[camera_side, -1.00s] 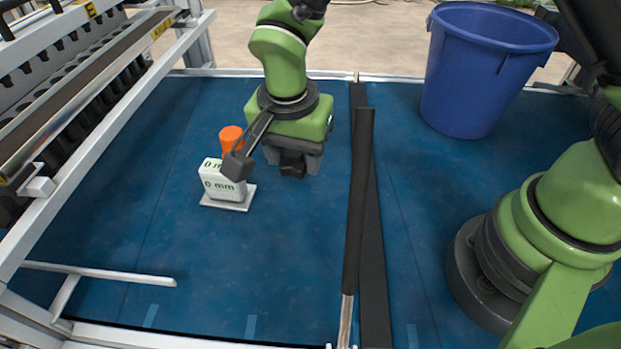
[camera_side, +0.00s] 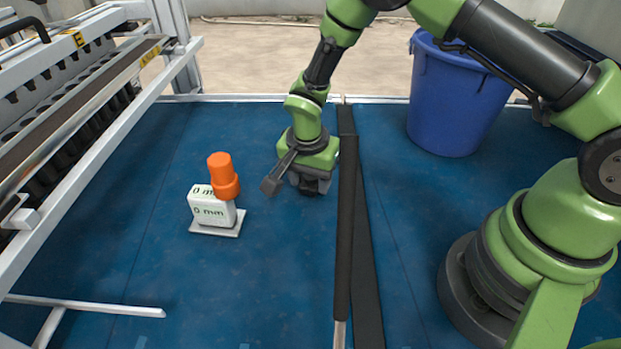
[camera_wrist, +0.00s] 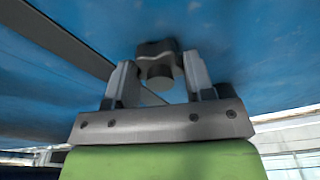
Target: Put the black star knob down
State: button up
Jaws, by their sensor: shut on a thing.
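My gripper (camera_side: 314,188) hangs low over the blue mat, just left of the long dark bar, in the side view. In the wrist view my gripper (camera_wrist: 160,78) has its fingers on either side of the black star knob (camera_wrist: 156,49). The knob shows a lobed dark head and a round grey stub between the fingers. The blue mat lies behind it; I cannot tell whether the knob touches the mat. In the side view the knob is mostly hidden under the gripper and hard to make out.
A white block marked 0 mm (camera_side: 212,212) with an orange cylinder (camera_side: 222,175) stands left of the gripper. A dark bar (camera_side: 345,240) runs along its right. A blue bin (camera_side: 450,105) stands back right, the seeder frame (camera_side: 100,140) left.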

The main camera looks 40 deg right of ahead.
jog(key=shift+f, duration=0.3)
jog(key=shift+f, duration=0.1)
jog(key=o, duration=0.9)
notch_tip(320, 180, up, 11)
jog(key=a, duration=0.1)
notch_tip(320, 180, up, 10)
jog(key=n+t+y, duration=0.1)
jog(key=n, duration=0.1)
send_over(307, 186)
jog(key=s+d, duration=0.2)
jog(key=s, duration=0.1)
jog(key=s+r+n+t, duration=0.2)
jog(key=s+r, duration=0.1)
jog(key=s, duration=0.2)
jog(key=s+d+r+n+t+y, duration=0.1)
jog(key=s+r+n, duration=0.1)
jog(key=s, duration=0.4)
jog(key=s+r+n+t+y, duration=0.1)
jog(key=s+r+n+t, duration=0.1)
jog(key=s, duration=0.4)
jog(key=shift+d+r+n+t, duration=0.15)
jog(key=shift+r+n, duration=0.15)
jog(key=shift+r, duration=0.4)
jog(key=shift+d+r+n+t, duration=0.15)
jog(key=shift+r+n, duration=0.15)
jog(key=shift+r, duration=0.4)
